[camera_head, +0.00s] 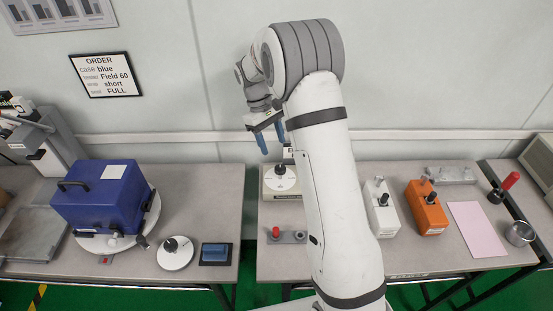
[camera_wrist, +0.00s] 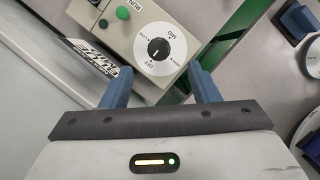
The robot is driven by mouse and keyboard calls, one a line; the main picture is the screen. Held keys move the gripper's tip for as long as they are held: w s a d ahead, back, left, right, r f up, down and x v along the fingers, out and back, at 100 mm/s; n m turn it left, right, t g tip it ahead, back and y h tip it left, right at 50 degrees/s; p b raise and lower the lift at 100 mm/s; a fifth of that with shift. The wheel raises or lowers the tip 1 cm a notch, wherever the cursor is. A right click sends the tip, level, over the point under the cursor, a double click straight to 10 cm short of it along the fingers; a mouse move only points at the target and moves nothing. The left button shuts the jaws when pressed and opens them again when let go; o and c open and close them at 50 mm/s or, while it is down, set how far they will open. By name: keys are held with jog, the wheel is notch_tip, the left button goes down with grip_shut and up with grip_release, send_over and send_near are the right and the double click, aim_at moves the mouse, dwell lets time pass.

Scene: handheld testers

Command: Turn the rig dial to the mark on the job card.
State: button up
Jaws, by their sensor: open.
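The rig dial (camera_head: 281,178) is a white disc with a black knob on a beige box (camera_head: 270,195) at the back of the right-hand bench. In the wrist view the dial (camera_wrist: 143,58) shows LOW, MID and OFF marks and one small mark I cannot read surely. The knob's white pointer seems to aim toward OFF. The job card (camera_head: 99,75) hangs on the wall at left; its last line reads FULL. My gripper (camera_head: 271,143) is open and empty above the rig. In the wrist view its blue fingers (camera_wrist: 160,84) are spread below the dial, apart from the knob.
A green button (camera_wrist: 123,13) sits beside the dial under RUN. A blue case (camera_head: 105,197) stands on a white turntable at left. A white tester (camera_head: 381,212) and an orange tester (camera_head: 427,211) stand right of my arm. A red-topped fixture (camera_head: 288,237) lies in front of the rig.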

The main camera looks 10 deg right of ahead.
aim_at(280, 167)
jog(key=x, duration=0.8)
jog(key=shift+w+f+p, duration=0.25)
jog(key=shift+f+p, duration=0.15)
jog(key=shift+c, duration=0.5)
jog(key=c, duration=0.9)
jog(key=shift+o, duration=0.2)
